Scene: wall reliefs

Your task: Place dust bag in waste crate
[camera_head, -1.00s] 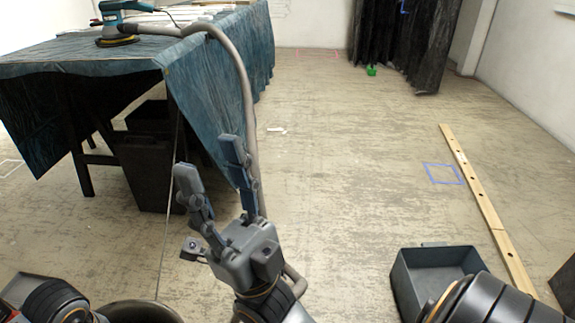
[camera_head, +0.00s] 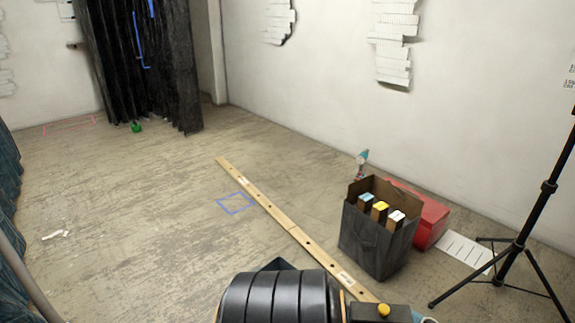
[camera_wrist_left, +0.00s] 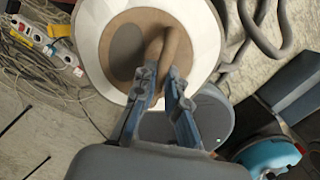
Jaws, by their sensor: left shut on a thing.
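In the left wrist view, my left gripper (camera_wrist_left: 163,84) is shut on the dust bag (camera_wrist_left: 92,45), a white round bag with a tan ring and a dark round centre. A tan curved part of it lies at the fingertips. The bag hangs over a grey round lid (camera_wrist_left: 213,118). In the head view, only a dark corner of the grey waste crate (camera_head: 277,264) shows behind my black ribbed arm, which hides the rest. Neither gripper shows in the head view.
A long wooden batten (camera_head: 290,226) lies across the floor. A dark bag with boxes (camera_head: 375,240), a red case (camera_head: 432,222) and a black tripod (camera_head: 520,245) stand at the right. Grey hose (camera_wrist_left: 262,42) and loose cables (camera_wrist_left: 35,85) lie on the floor. Open floor lies left of the batten.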

